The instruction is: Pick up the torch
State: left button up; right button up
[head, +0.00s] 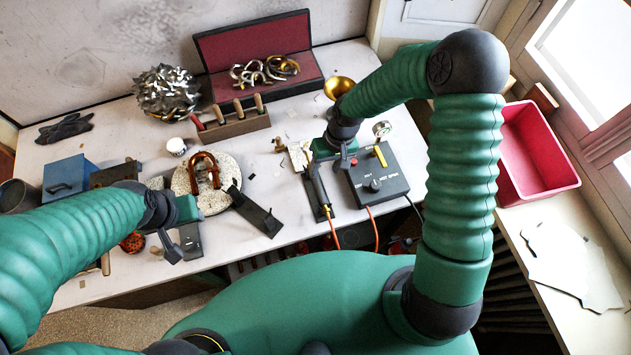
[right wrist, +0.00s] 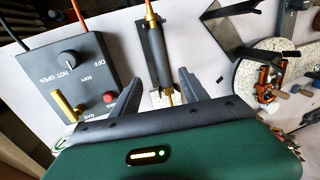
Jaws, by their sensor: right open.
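The torch (head: 319,188) lies on a dark rest on the bench, left of the grey control box. It has a dark handle, brass fittings and an orange hose. In the right wrist view the torch (right wrist: 160,62) shows between the fingers of my right gripper (right wrist: 157,88), which is open and empty. In the head view my right gripper (head: 342,160) is over the torch's far end and partly hides it; the exact height gap is unclear. My left gripper (head: 180,240) is at the bench's left front; its jaws are not clear.
The control box (head: 382,175) with knob and brass valve stands close right of the torch. A round pad (head: 222,172) holds a copper-coloured piece. A tool block (head: 233,125) and red-lined case (head: 215,60) stand behind. A red bin (head: 540,150) is at right.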

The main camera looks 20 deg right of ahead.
aim_at(318, 182)
jog(key=f, duration=0.1)
jog(key=a+f, duration=0.1)
jog(key=f, duration=0.2)
jog(key=shift+a+f+p, duration=0.3)
jog(key=shift+f, duration=0.05)
jog(key=shift+a+f, duration=0.1)
jog(key=shift+f, duration=0.2)
jog(key=f, duration=0.1)
jog(key=f+p, duration=0.2)
jog(key=f, duration=0.1)
jog(key=shift+s+a, duration=0.1)
jog(key=shift+a, duration=0.15)
jog(key=shift+w+f, duration=0.2)
jog(key=shift+f, duration=0.2)
jog(key=shift+s+a+r, duration=0.1)
jog(key=shift+a, duration=0.1)
jog(key=c, duration=0.7)
grip_shut()
pick_arm(q)
notch_tip(318, 182, up, 3)
jog(key=shift+a, duration=0.15)
pick_arm(e)
jog(key=shift+d, duration=0.1)
